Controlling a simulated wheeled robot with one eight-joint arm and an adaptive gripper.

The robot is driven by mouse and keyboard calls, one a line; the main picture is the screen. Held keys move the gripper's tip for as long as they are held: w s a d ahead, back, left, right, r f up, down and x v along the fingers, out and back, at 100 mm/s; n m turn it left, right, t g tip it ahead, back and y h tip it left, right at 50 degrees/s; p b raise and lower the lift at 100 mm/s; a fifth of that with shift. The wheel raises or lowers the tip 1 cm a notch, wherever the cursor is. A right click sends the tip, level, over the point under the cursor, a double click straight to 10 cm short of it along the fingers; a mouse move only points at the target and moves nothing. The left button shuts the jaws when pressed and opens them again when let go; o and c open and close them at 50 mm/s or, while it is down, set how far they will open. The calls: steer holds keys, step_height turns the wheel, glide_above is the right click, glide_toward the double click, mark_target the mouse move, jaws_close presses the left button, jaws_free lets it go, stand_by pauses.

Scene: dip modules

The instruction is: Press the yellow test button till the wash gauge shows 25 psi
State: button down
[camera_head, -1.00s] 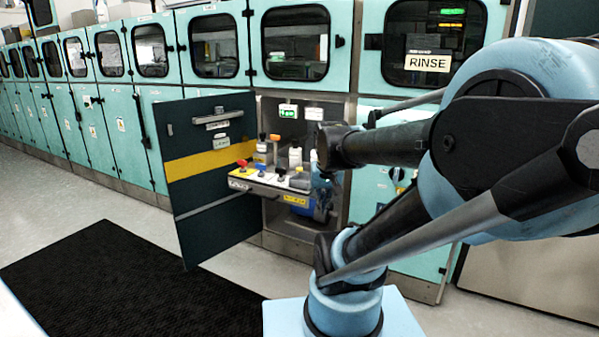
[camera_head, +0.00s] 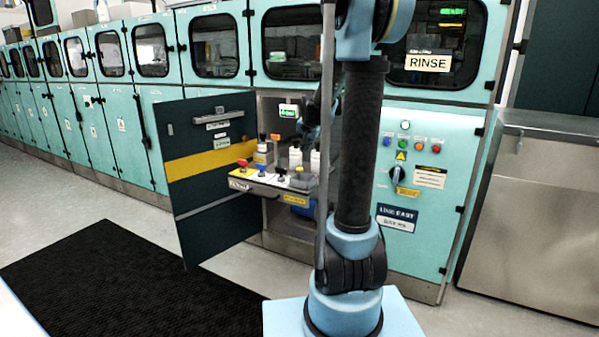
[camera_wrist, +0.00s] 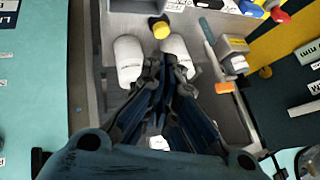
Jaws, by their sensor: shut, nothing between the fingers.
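A round yellow knob or button (camera_wrist: 161,28) stands by a grey block at the top of the wrist view; I see no lettering on it. A small yellow spot (camera_head: 301,170) on the open drawer's right end may be the same part. My gripper (camera_wrist: 167,64) is shut and empty, with its fingertips just below the yellow part in the picture, apparently apart from it. White bottles stand at its left (camera_wrist: 128,60) and right (camera_wrist: 180,52). In the head view my arm hides much of the gripper. I cannot make out a wash gauge.
The pulled-out drawer (camera_head: 247,186) carries bottles and red, blue and black handles. A dark cabinet door (camera_head: 205,215) stands open at its left. Turquoise cabinets line the back, one with a RINSE sign (camera_head: 428,62). A black mat (camera_head: 110,285) lies on the floor.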

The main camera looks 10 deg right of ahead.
steer(key=m+t, duration=0.1)
steer(key=m, duration=0.1)
glide_above(302, 168)
step_height(302, 168, down, 2)
steer(key=shift+w, duration=0.1)
steer(key=shift+f, duration=4.4)
steer(key=shift+f, duration=0.9)
steer(key=shift+r, duration=1)
steer(key=shift+r, duration=2.55)
